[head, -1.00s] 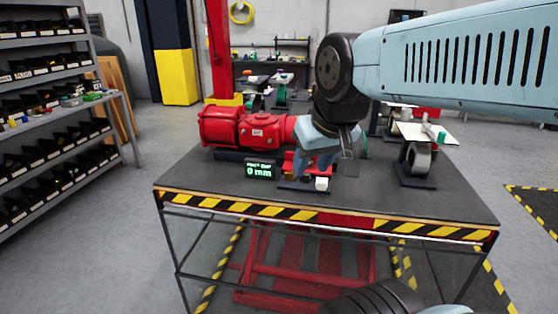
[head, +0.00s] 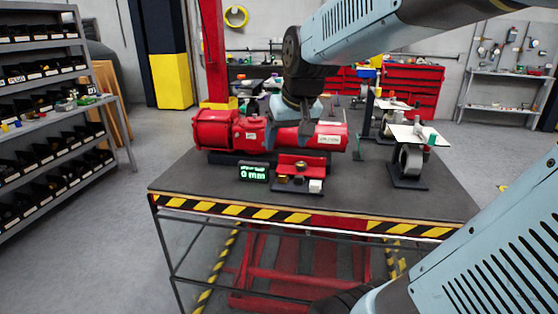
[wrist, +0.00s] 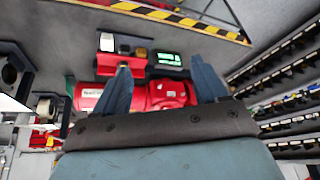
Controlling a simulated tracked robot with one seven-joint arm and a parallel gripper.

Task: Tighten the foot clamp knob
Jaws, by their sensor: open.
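A small fixture with a red bracket (head: 300,163) and a white block (head: 315,186) stands near the table's front edge. Small dark and brass-coloured parts sit on it; I cannot tell for certain which is the foot clamp knob. The fixture also shows in the wrist view, with its white block (wrist: 106,42) at its left end. A red valve actuator (head: 218,130) lies behind it. My gripper (head: 289,138) is open and empty, raised above and behind the fixture, over the actuator. In the wrist view the actuator (wrist: 165,94) shows between my spread fingers (wrist: 160,64).
A display reading 0 mm (head: 253,173) stands left of the fixture. A stand with a roller and a white plate (head: 410,160) is at the table's right. The striped front edge (head: 300,215) is near. The table's front left is clear. Shelves (head: 40,110) stand at left.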

